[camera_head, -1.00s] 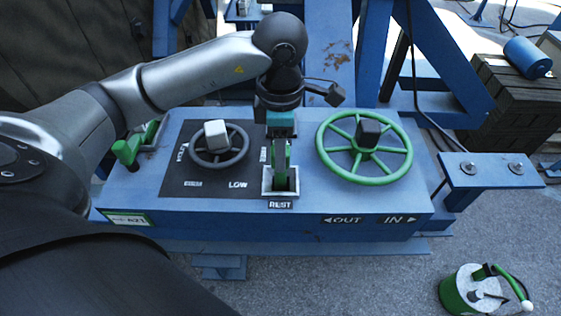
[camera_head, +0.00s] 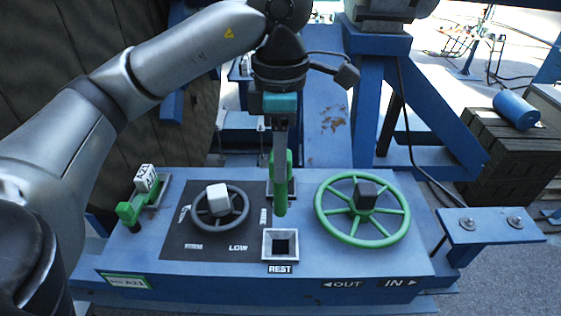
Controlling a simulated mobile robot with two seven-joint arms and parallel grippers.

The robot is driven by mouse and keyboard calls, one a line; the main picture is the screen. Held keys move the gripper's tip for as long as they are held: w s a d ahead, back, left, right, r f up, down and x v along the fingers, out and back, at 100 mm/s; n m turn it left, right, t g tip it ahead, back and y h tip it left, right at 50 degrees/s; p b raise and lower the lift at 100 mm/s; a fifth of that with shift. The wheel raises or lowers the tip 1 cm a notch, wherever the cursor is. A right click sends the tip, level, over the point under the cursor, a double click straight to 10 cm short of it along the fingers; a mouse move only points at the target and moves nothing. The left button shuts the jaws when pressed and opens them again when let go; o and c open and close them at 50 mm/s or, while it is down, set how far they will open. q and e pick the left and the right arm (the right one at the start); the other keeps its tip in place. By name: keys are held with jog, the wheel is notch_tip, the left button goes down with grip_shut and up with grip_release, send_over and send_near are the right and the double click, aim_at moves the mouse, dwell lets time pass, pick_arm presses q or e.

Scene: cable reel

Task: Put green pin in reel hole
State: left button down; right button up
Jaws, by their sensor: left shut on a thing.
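My left gripper (camera_head: 280,135) points down above the blue control panel and is shut on the green pin (camera_head: 281,200). The pin hangs upright, its lower end a little behind the square REST socket (camera_head: 269,246), whose dark opening is empty. Part of another square frame (camera_head: 291,204) shows just behind the pin, and the pin hides some of it. I cannot make out the reel hole in this view. My right gripper is not in view.
The blue panel (camera_head: 300,265) carries a grey handwheel (camera_head: 220,208), a green handwheel (camera_head: 362,210) and a green lever (camera_head: 129,212). Blue frame posts (camera_head: 376,110) stand behind. A blue bracket plate (camera_head: 480,227) is at right, with a dark crate stack (camera_head: 500,150) beyond.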

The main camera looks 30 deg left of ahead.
pick_arm(q)
jog(key=shift+r+p, duration=3.5)
jog(key=shift+r, duration=1.9)
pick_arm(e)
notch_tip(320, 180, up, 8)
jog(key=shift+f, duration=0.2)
